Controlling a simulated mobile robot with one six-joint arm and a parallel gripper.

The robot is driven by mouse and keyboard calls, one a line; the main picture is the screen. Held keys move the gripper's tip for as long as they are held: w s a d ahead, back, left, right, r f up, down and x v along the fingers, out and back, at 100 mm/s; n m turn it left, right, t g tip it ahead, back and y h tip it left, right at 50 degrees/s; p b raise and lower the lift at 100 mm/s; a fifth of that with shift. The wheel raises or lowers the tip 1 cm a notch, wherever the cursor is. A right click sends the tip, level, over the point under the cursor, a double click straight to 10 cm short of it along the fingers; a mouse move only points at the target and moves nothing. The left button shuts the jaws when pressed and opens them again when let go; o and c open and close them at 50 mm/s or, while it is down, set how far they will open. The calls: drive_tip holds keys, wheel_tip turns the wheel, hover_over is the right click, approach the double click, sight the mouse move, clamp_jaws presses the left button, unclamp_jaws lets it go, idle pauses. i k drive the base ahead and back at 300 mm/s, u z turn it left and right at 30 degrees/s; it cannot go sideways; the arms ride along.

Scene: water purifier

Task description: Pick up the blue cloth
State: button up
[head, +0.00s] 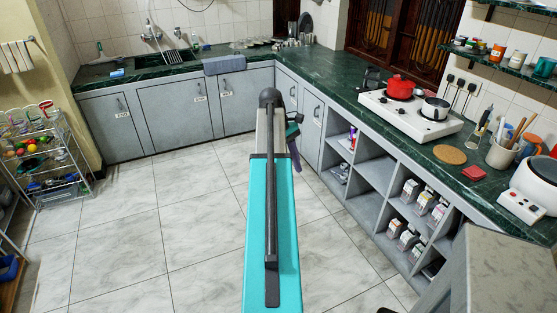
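A blue-grey cloth (224,64) hangs over the front edge of the dark green counter at the back, between the sink side and the corner. It drapes down in front of the cabinet doors. My arm reaches up the middle of the view, below and to the right of the cloth in the picture. A small dark green and purple part (294,137) sticks out beside its far end and may belong to my gripper. The fingertips cannot be made out, and no contact with the cloth shows.
The tiled floor (195,205) is open ahead and to the left. A wire rack (45,160) stands at the left wall. The right counter holds a white stove (410,116) with a red pot (400,87), with open shelves (375,173) below.

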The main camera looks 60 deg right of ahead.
sight(118, 73)
drive_tip(key=u, duration=2.6)
drive_tip(key=k, duration=0.1)
drive_tip(key=z, duration=3.8)
drive_tip(key=i, duration=3.8)
drive_tip(key=z, duration=0.05)
